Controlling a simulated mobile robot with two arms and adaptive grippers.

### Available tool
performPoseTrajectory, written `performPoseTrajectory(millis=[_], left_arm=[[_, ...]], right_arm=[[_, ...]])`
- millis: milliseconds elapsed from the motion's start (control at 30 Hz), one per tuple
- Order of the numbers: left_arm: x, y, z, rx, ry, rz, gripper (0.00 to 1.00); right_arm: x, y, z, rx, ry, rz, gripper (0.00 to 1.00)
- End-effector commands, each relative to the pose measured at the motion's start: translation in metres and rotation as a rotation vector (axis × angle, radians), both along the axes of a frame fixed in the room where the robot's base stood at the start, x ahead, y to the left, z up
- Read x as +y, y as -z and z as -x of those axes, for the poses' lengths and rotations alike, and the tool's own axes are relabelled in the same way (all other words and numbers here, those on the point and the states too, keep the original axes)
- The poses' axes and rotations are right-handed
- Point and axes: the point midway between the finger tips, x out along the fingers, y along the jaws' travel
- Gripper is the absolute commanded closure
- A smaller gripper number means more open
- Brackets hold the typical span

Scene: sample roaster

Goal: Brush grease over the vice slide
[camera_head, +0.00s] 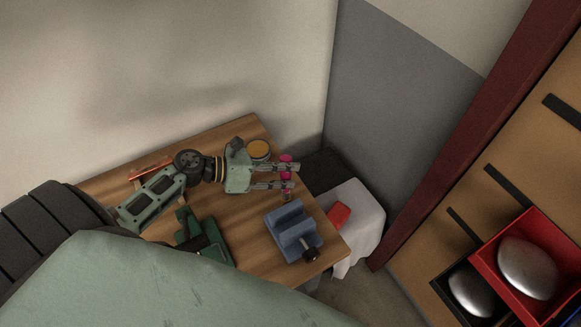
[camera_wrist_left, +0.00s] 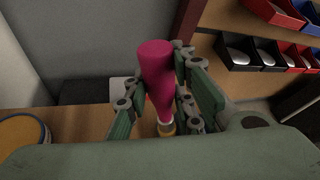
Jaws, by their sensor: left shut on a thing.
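My left gripper (camera_head: 290,174) is shut on a brush with a magenta handle (camera_head: 286,158), near the far right edge of the wooden table. The handle also shows between the fingers in the left wrist view (camera_wrist_left: 156,68), with a pale and orange band below it; the bristle end is hard to make out. The blue vice (camera_head: 282,224) with a dark screw end stands on the table, nearer the camera than the brush. The brush is apart from its main body. A round tin with an orange top (camera_head: 259,149) stands beside the gripper. My right gripper is not in view.
A green tool (camera_head: 206,244) and a reddish-orange item (camera_head: 152,167) lie on the table (camera_head: 238,212). Right of it is a white-draped stand (camera_head: 362,222) bearing a red object (camera_head: 339,215). Walls rise behind; a board with red and black bins (camera_head: 540,243) is at right.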

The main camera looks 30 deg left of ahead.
Motion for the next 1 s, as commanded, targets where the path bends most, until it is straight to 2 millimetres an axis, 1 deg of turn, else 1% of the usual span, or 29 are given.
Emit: performPoseTrajectory(millis=[233,500,767,1000], left_arm=[[0.005,0.000,0.008,0.000,0.001,-0.001,1.00],[0.015,0.000,0.026,0.000,0.000,0.000,1.00],[0.020,0.001,0.034,0.000,-0.001,0.000,1.00],[0.030,0.001,0.051,0.000,0.000,0.000,1.00]], right_arm=[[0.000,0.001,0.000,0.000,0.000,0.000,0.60],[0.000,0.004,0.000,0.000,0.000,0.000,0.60],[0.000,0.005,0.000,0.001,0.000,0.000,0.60],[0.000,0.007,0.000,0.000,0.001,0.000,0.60]])
